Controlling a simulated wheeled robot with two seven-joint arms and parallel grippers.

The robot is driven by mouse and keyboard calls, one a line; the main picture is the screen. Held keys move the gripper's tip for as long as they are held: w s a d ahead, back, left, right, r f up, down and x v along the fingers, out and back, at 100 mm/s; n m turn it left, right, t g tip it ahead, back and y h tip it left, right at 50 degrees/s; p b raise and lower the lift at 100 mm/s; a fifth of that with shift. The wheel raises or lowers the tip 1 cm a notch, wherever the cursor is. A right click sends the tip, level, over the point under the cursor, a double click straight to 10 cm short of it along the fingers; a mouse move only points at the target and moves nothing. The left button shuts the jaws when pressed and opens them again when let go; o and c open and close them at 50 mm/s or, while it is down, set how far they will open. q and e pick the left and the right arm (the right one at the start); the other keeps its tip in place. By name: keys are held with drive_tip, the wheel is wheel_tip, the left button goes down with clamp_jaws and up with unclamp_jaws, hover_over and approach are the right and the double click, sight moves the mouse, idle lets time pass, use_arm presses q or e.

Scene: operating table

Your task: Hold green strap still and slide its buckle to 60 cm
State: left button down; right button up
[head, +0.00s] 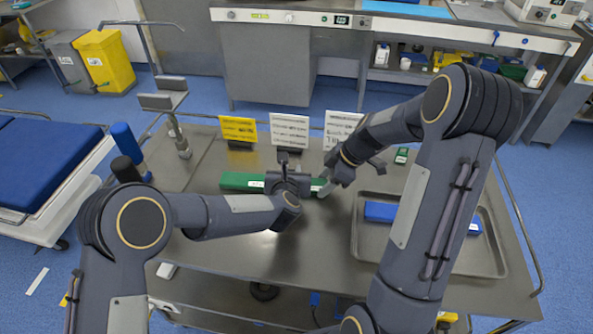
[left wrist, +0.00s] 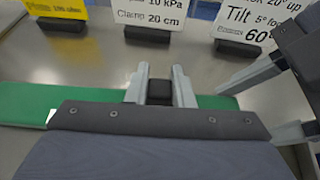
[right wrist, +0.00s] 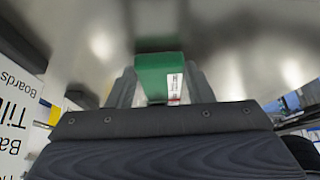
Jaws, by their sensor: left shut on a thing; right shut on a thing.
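The green strap (head: 241,181) lies left to right across the steel table; it also shows in the left wrist view (left wrist: 100,107). My left gripper (head: 284,180) is over its middle. In the left wrist view, its two fingers close on the dark buckle (left wrist: 159,91), with green strap on both sides. My right gripper (head: 322,188) is at the strap's right end. In the right wrist view, its fingers are shut on the green strap end (right wrist: 158,74), which carries a small white label. My left gripper hides part of the strap in the head view. I cannot read any scale on the strap.
Yellow (head: 238,129) and white (head: 289,130) signs stand behind the strap; another white sign (head: 340,126) stands beside them. A metal tray (head: 497,262) with a blue block (head: 381,211) is at right. A small green device (head: 401,155) lies behind it. A metal post (head: 181,143) stands at left.

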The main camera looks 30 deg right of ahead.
sight(245, 176)
use_arm(q)
drive_tip(key=w+a, duration=0.2)
drive_tip(key=a, duration=0.1)
drive_tip(key=w+a, duration=0.3)
drive_tip(key=a, duration=0.1)
drive_tip(key=w+a, duration=0.2)
drive_tip(key=a, duration=0.1)
drive_tip(key=shift+w+a, duration=0.3)
drive_tip(key=shift+a, duration=0.05)
use_arm(e)
drive_tip(key=shift+d, duration=0.1)
use_arm(q)
drive_tip(key=c, duration=1.3)
unclamp_jaws()
drive_tip(key=shift+c, duration=0.2)
drive_tip(key=shift+o, duration=0.5)
drive_tip(key=shift+s, duration=0.1)
drive_tip(key=shift+s+a+r, duration=0.1)
drive_tip(key=shift+s, duration=0.15)
drive_tip(key=v, duration=1.1)
drive_tip(key=shift+s+a, duration=0.15)
